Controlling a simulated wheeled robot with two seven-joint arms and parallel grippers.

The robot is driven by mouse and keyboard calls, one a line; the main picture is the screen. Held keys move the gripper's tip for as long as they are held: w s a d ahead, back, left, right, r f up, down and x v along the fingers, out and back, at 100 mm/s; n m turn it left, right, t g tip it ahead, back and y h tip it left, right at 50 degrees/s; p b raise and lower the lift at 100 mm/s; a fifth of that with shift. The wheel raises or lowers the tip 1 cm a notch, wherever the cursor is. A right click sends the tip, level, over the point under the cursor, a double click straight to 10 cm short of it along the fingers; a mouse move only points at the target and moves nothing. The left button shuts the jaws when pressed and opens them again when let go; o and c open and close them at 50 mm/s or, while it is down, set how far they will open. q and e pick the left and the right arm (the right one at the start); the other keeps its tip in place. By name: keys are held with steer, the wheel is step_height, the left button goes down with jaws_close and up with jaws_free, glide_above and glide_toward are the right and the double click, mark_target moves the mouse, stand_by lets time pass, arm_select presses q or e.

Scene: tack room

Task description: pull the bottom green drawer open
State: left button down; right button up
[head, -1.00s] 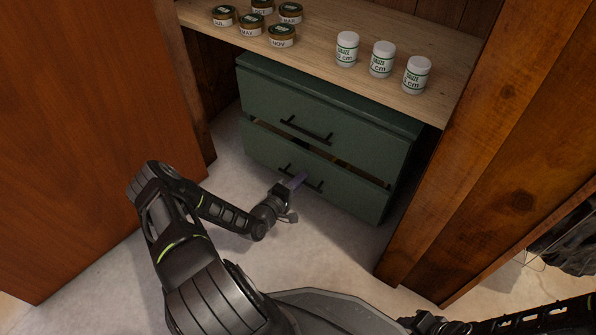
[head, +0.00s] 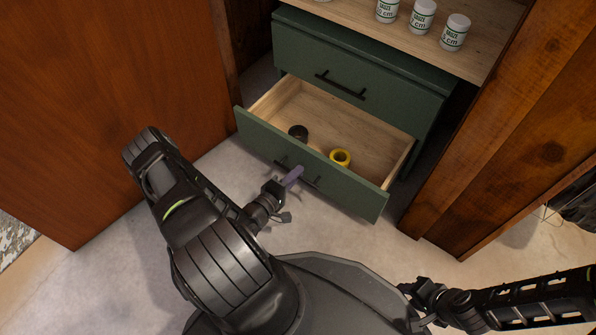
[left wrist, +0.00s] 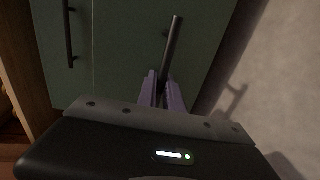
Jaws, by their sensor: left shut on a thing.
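The bottom green drawer (head: 345,190) stands well out from the green cabinet (head: 400,75), and its wooden inside shows. Its dark bar handle (head: 312,181) is on the front panel. My left gripper (head: 293,177), with purple fingers, is shut on that handle. In the left wrist view the purple fingers (left wrist: 163,92) close around the handle bar (left wrist: 173,45). A black roll (head: 298,132) and a yellow ring-shaped roll (head: 340,158) lie in the drawer. My right gripper (head: 420,300) is at the lower right, away from the cabinet; its fingers are too unclear to read.
The upper drawer (head: 360,80) is closed. White jars (head: 422,17) stand on a wooden shelf (head: 480,50) above the cabinet. A brown wooden panel (head: 110,90) is at left and a wooden post (head: 510,130) at right. Pale floor (head: 350,235) is clear before the drawer.

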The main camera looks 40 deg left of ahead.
arm_select(q)
steer(key=shift+s, duration=0.1)
steer(key=c, duration=1.5)
jaws_free()
steer(key=s+r+p, duration=0.1)
steer(key=s+p, duration=0.1)
steer(key=s, duration=0.5)
steer(key=shift+s+r+p, duration=0.25)
steer(key=shift+s+p, duration=0.05)
steer(key=shift+d, duration=0.1)
